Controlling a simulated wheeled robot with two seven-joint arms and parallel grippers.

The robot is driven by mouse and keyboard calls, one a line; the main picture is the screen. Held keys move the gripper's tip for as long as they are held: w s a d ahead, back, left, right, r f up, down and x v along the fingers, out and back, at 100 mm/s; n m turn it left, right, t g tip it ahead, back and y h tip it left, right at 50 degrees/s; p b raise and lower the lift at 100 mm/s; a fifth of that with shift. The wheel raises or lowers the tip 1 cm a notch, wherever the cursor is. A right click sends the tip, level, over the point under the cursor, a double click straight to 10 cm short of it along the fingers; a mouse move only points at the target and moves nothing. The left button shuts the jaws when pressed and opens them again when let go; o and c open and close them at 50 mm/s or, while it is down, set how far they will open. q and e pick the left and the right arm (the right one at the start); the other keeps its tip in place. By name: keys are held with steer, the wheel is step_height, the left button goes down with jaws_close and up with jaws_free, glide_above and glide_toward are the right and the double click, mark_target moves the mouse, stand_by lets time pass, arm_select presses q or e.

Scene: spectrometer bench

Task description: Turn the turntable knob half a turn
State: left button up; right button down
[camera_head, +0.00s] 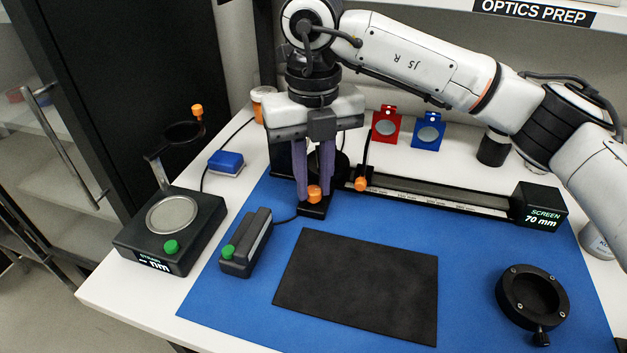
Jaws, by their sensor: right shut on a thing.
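My right gripper (313,186) comes down from above at the left end of the optical rail, its purple fingers pointing down. It is shut on the orange knob (314,195), which shows between and just in front of the fingertips. The fingers and gripper body hide much of what stands behind the knob, so the turntable itself is mostly covered. My left gripper is not in view.
The black rail (440,195) runs right to a screen box (541,204) reading 70 mm; a second orange knob (360,184) is close by. A green-buttoned grey device (246,244), a dark pad (360,285) and a black ring mount (532,297) lie on the blue mat (465,260).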

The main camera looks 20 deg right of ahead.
steer(key=n, duration=0.4)
steer(key=shift+n+b, duration=0.4)
steer(key=n, duration=0.3)
steer(key=shift+a+r+n, duration=0.1)
steer(key=shift+n, duration=0.2)
steer(key=n, duration=0.4)
steer(key=shift+b, duration=0.4)
steer(key=n, duration=0.8)
steer(key=shift+n, duration=0.3)
steer(key=n, duration=0.3)
steer(key=shift+s+n, duration=0.1)
steer(key=shift+n, duration=0.3)
steer(key=n, duration=0.3)
steer(key=shift+r, duration=0.1)
steer(key=shift+n, duration=2.1)
